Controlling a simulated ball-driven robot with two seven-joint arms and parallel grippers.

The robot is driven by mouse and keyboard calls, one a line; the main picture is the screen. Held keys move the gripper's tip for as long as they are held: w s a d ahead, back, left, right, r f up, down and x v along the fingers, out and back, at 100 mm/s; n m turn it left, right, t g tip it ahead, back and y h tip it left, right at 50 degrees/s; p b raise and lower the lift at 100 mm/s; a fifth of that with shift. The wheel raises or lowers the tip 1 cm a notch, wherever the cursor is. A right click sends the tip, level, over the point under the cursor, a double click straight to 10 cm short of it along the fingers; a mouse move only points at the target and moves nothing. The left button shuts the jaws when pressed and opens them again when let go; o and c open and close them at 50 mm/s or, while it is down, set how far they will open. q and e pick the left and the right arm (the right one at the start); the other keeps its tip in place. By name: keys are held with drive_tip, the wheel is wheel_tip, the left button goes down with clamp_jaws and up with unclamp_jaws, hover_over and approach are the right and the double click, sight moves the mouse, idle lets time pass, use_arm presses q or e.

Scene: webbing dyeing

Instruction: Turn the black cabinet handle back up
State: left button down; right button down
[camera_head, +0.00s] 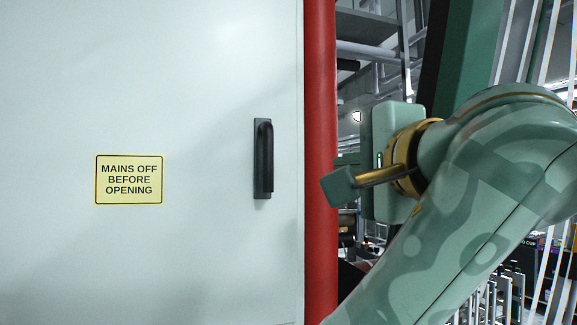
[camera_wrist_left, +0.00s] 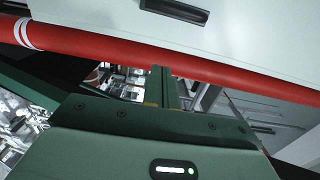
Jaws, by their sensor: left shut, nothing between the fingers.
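The black cabinet handle (camera_head: 264,158) is mounted upright near the right edge of the pale cabinet door (camera_head: 200,65). Its long black grip stands out from a narrow plate. In the wrist view part of the handle (camera_wrist_left: 176,11) shows at the top edge, beyond the red post. My left gripper (camera_head: 338,187) is to the right of the handle and apart from it, in front of the red post in the head view. In the wrist view the left gripper's fingers (camera_wrist_left: 161,84) are together with nothing between them. My right gripper is not in view.
A red post (camera_head: 320,95) runs vertically along the door's right edge, between handle and gripper in the picture. A yellow sign (camera_head: 128,180) on the door reads "MAINS OFF BEFORE OPENING". Metal shelving and pipes fill the background at right. The door surface around the handle is clear.

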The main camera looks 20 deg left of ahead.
sight(264, 146)
use_arm(q)
drive_tip(key=shift+w+a, duration=0.1)
drive_tip(key=w+a+p, duration=0.1)
drive_tip(key=w+a, duration=0.1)
drive_tip(key=a, duration=0.1)
drive_tip(key=w+a+p, duration=0.2)
drive_tip(key=a, duration=0.1)
drive_tip(key=w+a+p, duration=0.1)
drive_tip(key=w+a, duration=0.1)
drive_tip(key=a, duration=0.1)
drive_tip(key=shift+w+a+p, duration=0.1)
drive_tip(key=shift+a+p, duration=0.2)
drive_tip(key=shift+a, duration=0.05)
drive_tip(key=shift+w, duration=0.1)
drive_tip(key=shift+a, duration=0.15)
